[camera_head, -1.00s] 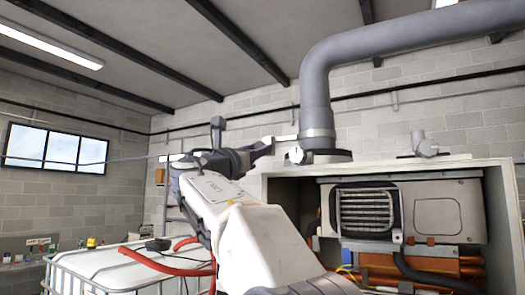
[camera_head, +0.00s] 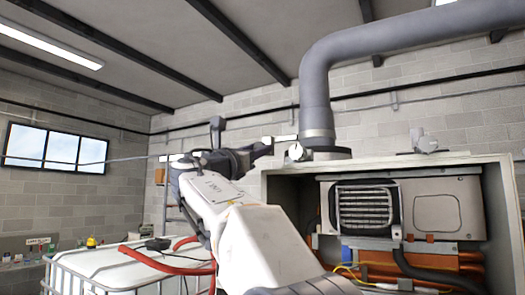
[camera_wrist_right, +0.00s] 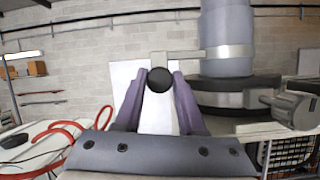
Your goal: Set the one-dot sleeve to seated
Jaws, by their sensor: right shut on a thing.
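A pale collar (camera_head: 318,138) wraps the foot of the large grey pipe, and a light bar (camera_head: 285,139) sticks out from it to the left. The collar (camera_wrist_right: 228,52) and bar (camera_wrist_right: 190,54) also show in the right wrist view, where the bar ends at a dark round knob (camera_wrist_right: 159,80). My right gripper (camera_head: 266,146) is shut on the knob; its purple fingers (camera_wrist_right: 159,88) flank it. A small round white part (camera_head: 296,152) with a dark mark sits below the collar. I cannot make out which part bears one dot. My left gripper is out of view.
The open heater cabinet (camera_head: 400,162) stands below, with a grey unit (camera_head: 440,207) inside. Another fitting (camera_head: 424,142) sits on its top at the right. A white caged tank (camera_head: 100,268) with red hose (camera_head: 150,263) is at the left. Air above my gripper is clear.

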